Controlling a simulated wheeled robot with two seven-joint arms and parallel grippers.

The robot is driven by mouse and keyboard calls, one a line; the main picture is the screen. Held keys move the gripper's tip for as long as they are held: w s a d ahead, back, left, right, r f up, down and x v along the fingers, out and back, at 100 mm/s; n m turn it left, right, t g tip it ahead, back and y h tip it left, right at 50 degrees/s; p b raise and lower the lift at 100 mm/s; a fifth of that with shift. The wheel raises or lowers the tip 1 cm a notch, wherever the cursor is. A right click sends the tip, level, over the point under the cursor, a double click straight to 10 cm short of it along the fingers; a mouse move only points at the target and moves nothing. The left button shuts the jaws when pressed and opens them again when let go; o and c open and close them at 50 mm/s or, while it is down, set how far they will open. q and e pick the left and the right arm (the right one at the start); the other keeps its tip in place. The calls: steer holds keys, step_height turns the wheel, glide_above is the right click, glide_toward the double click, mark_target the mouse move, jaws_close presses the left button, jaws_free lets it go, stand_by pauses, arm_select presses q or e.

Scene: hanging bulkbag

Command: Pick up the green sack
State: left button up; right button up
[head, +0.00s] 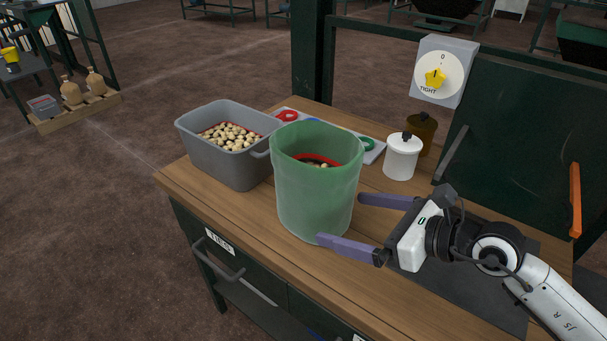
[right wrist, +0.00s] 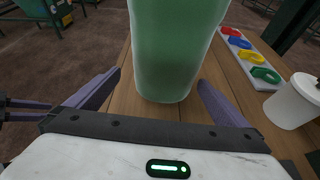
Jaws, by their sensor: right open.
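The green sack (head: 317,195) stands upright on the wooden table, open at the top. A red line and some pale lumps show inside it. My right gripper (head: 341,218) is open and empty at the sack's right side, low over the table. Its near purple fingertip overlaps the sack's lower front edge, and its far fingertip is by the sack's right side. In the right wrist view the sack (right wrist: 170,50) stands ahead, between the two spread fingers (right wrist: 160,78). I cannot tell whether either finger touches it.
A grey bin (head: 228,168) of pale lumps stands left of the sack. Behind lies a tray with coloured rings (head: 287,116). A white lidded pot (head: 402,158) and a brown pot (head: 421,130) stand right, below a dial (head: 438,76). The table's front edge is close.

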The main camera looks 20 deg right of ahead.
mark_target(348, 214)
steer(key=w, duration=0.1)
steer(key=w+a, duration=0.1)
steer(key=w+f, duration=0.1)
steer(key=shift+w+a, duration=0.15)
steer(key=shift+w+a+f, duration=0.35)
steer(key=shift+w+a, duration=0.1)
steer(key=shift+p+x, duration=0.4)
steer(key=shift+x, duration=2.3)
steer(key=shift+w+d+r, duration=0.1)
steer(key=shift+w, duration=0.05)
steer(key=c, duration=1.3)
steer(key=shift+w+r, duration=0.1)
steer(key=shift+r, duration=0.15)
steer(key=shift+c, duration=0.9)
